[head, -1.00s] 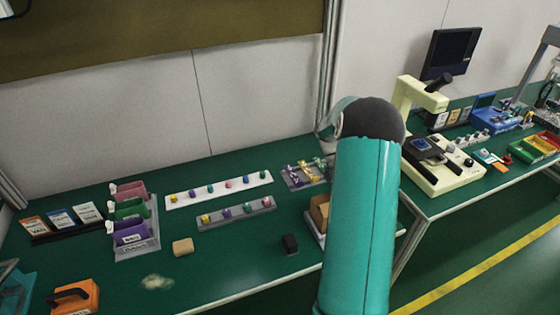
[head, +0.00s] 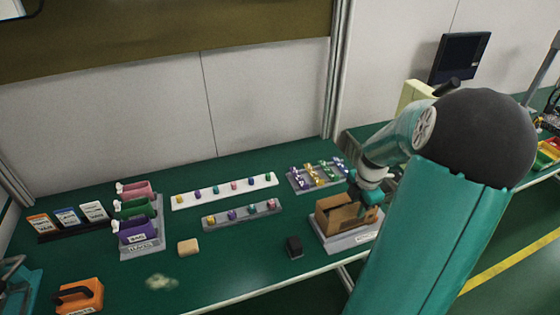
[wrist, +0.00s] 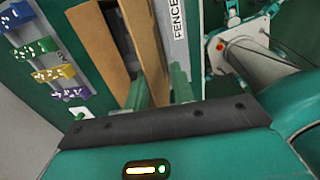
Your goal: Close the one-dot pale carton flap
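A brown open carton (head: 331,212) stands on a grey tray (head: 331,243) at the right end of the near table. Its walls or flaps show as tan strips (wrist: 100,45) in the wrist view, with a dark inside between them. I cannot make out dot marks on the flaps, nor which one is the one-dot pale flap. My gripper (head: 371,193) is at the carton's right side, partly hidden by my wrist. In the wrist view its two green fingers (wrist: 160,88) stand apart, with a tan strip (wrist: 145,40) reaching down between them. I cannot tell whether they touch it.
A tray of purple and gold pieces (head: 318,174) lies behind the carton. A black block (head: 294,246) stands left of it, with two peg strips (head: 224,190) beyond. Coloured bins (head: 136,222), a tan block (head: 188,247) and an orange case (head: 79,295) are farther left.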

